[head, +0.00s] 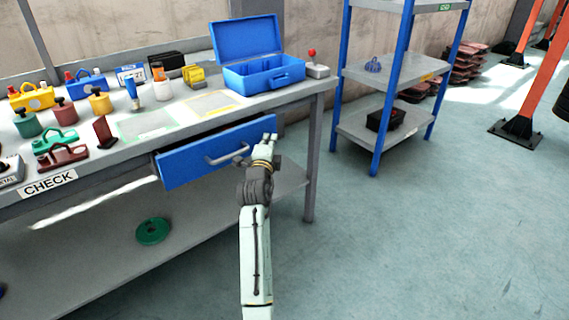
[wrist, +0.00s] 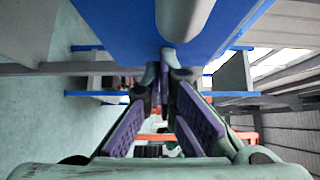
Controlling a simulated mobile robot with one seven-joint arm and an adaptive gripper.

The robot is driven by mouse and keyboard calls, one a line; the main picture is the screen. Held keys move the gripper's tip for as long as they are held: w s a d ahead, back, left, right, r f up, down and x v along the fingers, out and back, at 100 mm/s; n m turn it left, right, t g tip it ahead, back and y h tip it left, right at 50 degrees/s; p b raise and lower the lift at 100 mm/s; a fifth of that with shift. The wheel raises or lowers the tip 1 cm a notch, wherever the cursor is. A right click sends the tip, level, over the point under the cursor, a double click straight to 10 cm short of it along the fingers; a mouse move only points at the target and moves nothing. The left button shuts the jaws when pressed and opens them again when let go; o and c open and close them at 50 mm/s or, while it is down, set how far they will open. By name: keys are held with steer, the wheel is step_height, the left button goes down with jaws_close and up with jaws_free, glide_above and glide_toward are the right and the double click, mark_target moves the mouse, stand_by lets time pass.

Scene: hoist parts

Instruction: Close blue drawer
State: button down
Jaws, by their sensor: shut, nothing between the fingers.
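The blue drawer (head: 187,168) sits under the workbench top, and its front stands out a little from the bench's front edge. Its grey bar handle (head: 228,156) is on the middle of the front. My gripper (head: 269,138) is at the right end of the drawer front, to the right of the handle, with its fingers together and empty. In the wrist view the drawer's blue front (wrist: 118,22) and the handle (wrist: 183,16) fill the top, close to the fingertips (wrist: 164,72). I cannot tell whether the fingertips touch the front.
The workbench (head: 306,96) carries an open blue toolbox (head: 262,74), a red-knobbed box (head: 316,68) and several coloured parts. A green disc (head: 153,231) lies on its lower shelf. A blue-posted shelf rack (head: 391,85) stands to the right.

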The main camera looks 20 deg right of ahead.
mark_target(258, 138)
steer(key=w+b, duration=0.1)
steer(key=w+a, duration=0.1)
steer(key=w, duration=0.1)
steer(key=w+b, duration=0.1)
steer(key=shift+w+a+f+b, duration=0.15)
steer(key=shift+w+a+b, duration=0.1)
steer(key=shift+b, duration=0.1)
steer(key=shift+w+a+r, duration=0.15)
steer(key=shift+w+r, duration=0.05)
